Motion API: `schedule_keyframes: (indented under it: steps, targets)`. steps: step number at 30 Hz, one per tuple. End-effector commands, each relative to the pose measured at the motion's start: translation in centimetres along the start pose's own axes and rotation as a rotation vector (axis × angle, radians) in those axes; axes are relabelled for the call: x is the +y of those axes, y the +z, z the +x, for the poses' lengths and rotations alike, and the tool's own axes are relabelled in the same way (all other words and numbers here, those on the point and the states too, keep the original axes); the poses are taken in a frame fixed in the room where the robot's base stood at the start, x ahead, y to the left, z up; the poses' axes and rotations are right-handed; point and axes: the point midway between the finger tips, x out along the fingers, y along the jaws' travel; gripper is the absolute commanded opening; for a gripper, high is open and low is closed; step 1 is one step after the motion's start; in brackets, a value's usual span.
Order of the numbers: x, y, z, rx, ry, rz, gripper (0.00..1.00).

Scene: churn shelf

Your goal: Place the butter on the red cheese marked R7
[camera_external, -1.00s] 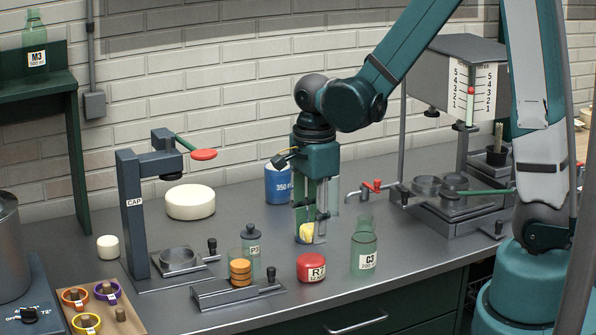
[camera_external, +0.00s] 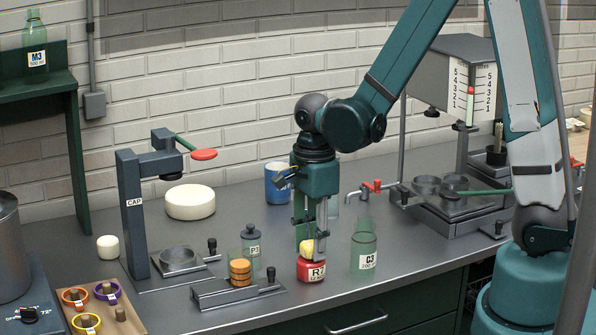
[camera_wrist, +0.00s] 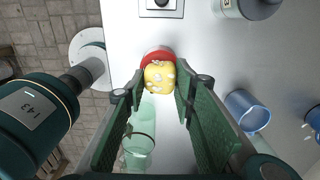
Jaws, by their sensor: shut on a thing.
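The butter is a small yellow lump (camera_external: 306,248) with pale specks, seen from above in the wrist view (camera_wrist: 160,77). My gripper (camera_external: 309,245) is shut on it, its fingers pointing down on either side. The red cheese marked R7 (camera_external: 311,270) stands on the bench directly below the butter. In the wrist view, the red cheese's rim (camera_wrist: 157,55) shows just beyond the butter. The butter is at the cheese's top; whether they touch or a thin gap remains, I cannot tell.
A green glass bottle marked C3 (camera_external: 364,248) stands close on the right. A grey-lidded jar P3 (camera_external: 251,240) and orange discs on a stand (camera_external: 240,270) are left. A blue mug (camera_external: 278,184) and white cheese wheel (camera_external: 190,202) stand behind.

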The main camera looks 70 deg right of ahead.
Motion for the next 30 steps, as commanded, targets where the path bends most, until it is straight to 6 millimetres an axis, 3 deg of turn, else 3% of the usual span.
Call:
schedule_keyframes:
  steps: [2, 3, 6, 20, 30]
  targets:
    - [0.0, 0.0, 0.3, 0.000, 0.000, 0.000, 0.15]
    - [0.0, 0.0, 0.2, 0.000, 0.000, 0.000, 0.32]
    - [0.0, 0.0, 0.2, 0.000, 0.000, 0.000, 0.42]
    - [0.0, 0.0, -0.1, 0.000, 0.000, 0.000, 0.42]
    - [0.0, 0.0, -2.2, 0.000, 0.000, 0.000, 0.42]
